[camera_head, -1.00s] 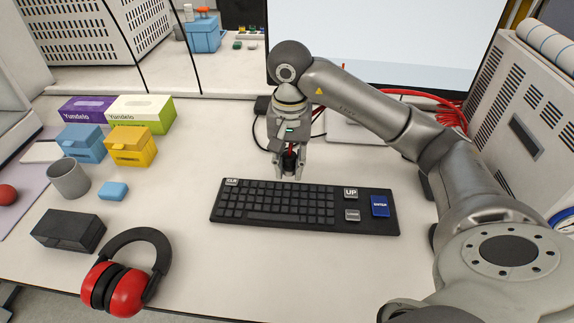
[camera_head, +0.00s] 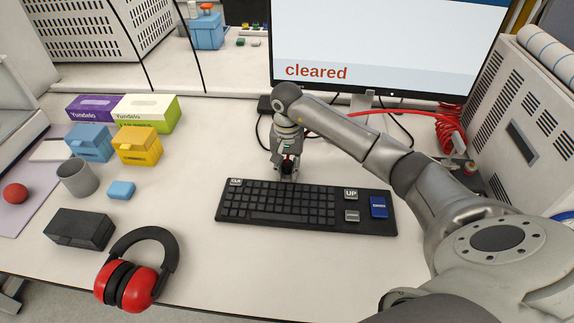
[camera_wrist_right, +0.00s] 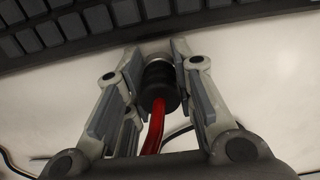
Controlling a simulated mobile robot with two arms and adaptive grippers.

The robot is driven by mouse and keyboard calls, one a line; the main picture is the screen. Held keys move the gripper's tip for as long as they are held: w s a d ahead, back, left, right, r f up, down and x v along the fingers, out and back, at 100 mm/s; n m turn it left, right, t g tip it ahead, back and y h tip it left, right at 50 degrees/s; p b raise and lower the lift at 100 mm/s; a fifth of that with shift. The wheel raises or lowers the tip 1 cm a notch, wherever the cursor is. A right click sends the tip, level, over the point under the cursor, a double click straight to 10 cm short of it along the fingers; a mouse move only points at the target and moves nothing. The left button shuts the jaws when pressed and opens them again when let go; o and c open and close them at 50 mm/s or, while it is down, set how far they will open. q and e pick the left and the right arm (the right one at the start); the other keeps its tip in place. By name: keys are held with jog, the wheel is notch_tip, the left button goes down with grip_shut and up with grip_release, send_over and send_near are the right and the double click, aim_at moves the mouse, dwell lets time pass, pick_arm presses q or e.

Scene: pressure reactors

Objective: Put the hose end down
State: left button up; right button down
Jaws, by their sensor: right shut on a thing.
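The hose end is a black ribbed cylinder (camera_wrist_right: 161,85) with a red hose (camera_wrist_right: 153,130) coming out of it, seen in the right wrist view. My right gripper (camera_wrist_right: 160,55) is shut on it, one finger on each side. In the head view the right gripper (camera_head: 286,178) points down just behind the keyboard (camera_head: 280,205), low over the white desk. The hose end shows there only as a small dark piece between the fingers. I cannot tell whether it touches the desk. My left gripper is not in view.
A monitor (camera_head: 390,45) reading "cleared" stands behind. Coiled red hose (camera_head: 450,128) lies beside a grey cabinet (camera_head: 525,120) at the right. Red ear muffs (camera_head: 125,285), a black box (camera_head: 80,229), a grey mug (camera_head: 77,178) and small boxes (camera_head: 137,146) stand left. Desk space left of the keyboard is clear.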

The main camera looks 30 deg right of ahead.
jog(key=shift+f, duration=0.1)
jog(key=shift+f+b, duration=0.15)
jog(key=shift+b, duration=0.15)
jog(key=c, duration=1.2)
grip_release()
jog(key=shift+r, duration=0.2)
